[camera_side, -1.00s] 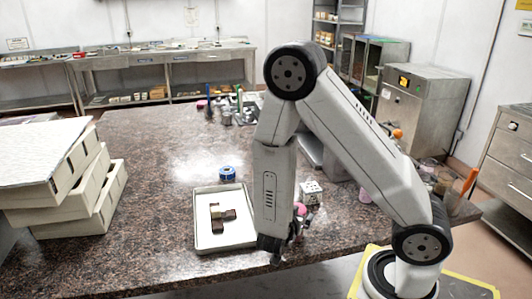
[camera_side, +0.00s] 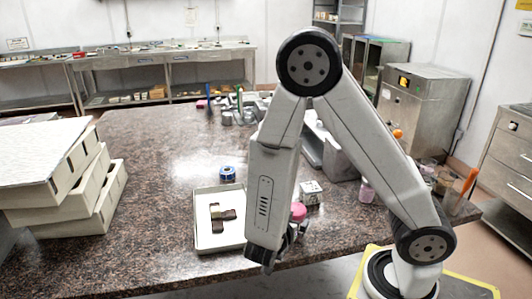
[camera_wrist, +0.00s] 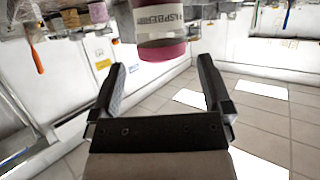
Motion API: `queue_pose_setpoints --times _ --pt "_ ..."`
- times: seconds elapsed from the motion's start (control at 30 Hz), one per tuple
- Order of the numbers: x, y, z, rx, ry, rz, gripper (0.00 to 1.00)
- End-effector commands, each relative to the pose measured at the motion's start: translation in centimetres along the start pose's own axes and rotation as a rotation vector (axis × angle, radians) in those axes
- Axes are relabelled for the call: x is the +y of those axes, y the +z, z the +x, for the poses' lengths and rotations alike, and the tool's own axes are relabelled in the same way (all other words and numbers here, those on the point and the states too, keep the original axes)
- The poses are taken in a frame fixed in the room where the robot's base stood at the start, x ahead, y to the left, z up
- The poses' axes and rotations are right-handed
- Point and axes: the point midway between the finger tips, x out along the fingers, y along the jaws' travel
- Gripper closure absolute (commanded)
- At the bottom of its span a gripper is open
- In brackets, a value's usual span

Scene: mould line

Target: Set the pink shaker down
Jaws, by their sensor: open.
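The pink shaker (camera_wrist: 160,25) has a white label band with dark print and a pink end; it is cut off by the top of the wrist view. It stands ahead of my gripper (camera_wrist: 160,62), beyond the fingertips, with a gap visible between them. The two dark fingers are spread wide with nothing between them. In the side view the pink top of the shaker (camera_side: 298,211) shows just right of my forearm, close to the gripper (camera_side: 292,243). Its lower part is hidden there by the gripper, so its contact with the table cannot be seen.
A pale tray (camera_side: 199,235) with brown blocks (camera_side: 218,222) lies left of the arm. A blue roll (camera_side: 227,173) and a white dotted cube (camera_side: 311,192) are behind. White boxes (camera_side: 60,195) are stacked at the left.

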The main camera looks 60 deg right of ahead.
Motion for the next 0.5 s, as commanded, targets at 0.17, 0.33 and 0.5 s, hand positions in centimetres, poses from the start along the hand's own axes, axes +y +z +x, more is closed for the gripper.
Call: queue_pose_setpoints --times 0.17,0.33,0.5 --pt "-0.1 0.0 -2.2 -0.001 -0.006 0.001 0.0" --pt "-0.1 0.0 -4.1 -0.001 -0.004 0.001 0.0" --pt "-0.1 0.0 -5.5 0.0 -0.003 0.001 0.0"
